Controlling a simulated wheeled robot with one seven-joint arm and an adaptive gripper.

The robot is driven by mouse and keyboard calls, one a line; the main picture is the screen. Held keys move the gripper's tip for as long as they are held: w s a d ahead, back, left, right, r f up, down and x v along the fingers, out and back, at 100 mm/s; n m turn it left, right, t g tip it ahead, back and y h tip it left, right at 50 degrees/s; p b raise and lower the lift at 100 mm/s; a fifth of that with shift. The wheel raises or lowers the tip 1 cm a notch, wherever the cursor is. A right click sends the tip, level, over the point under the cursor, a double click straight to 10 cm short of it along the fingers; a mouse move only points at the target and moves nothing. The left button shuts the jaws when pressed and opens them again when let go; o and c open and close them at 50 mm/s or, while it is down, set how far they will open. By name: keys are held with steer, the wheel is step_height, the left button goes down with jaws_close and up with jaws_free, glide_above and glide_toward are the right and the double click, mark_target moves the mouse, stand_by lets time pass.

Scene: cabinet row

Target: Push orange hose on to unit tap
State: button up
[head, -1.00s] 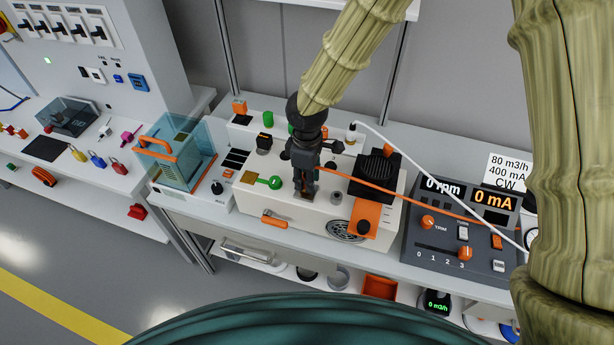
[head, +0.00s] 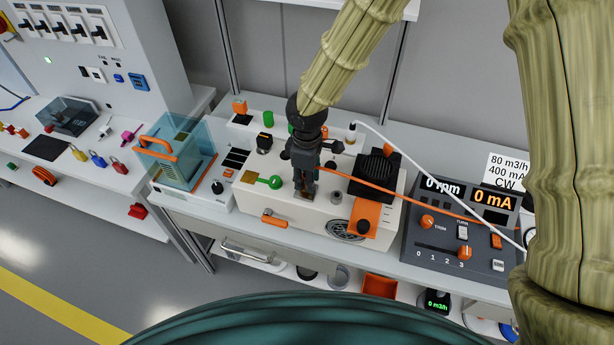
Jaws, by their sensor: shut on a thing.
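The orange hose (head: 400,188) is a thin line across the bench unit. It runs from my gripper rightward past the black ribbed block, toward the grey control box. My gripper (head: 306,193) points down over the middle of the cream unit (head: 240,220) and is shut on the hose end. The fingers and wrist cover that end, so I cannot tell whether it touches a tap. A small grey fitting (head: 336,198) stands on the unit's top just right of the fingers. It may be a tap, but I cannot tell.
Right of the gripper stand a black ribbed block (head: 377,168) and an orange bracket (head: 366,215). The grey control box (head: 455,235) stands at right, a clear blue box (head: 180,150) at left.

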steer(key=shift+f+b, duration=0.35)
steer(key=shift+f, duration=0.25)
stand_by(0.3)
steer(key=o, duration=1)
step_height(320, 180, up, 12)
steer(key=shift+f, duration=0.1)
stand_by(0.5)
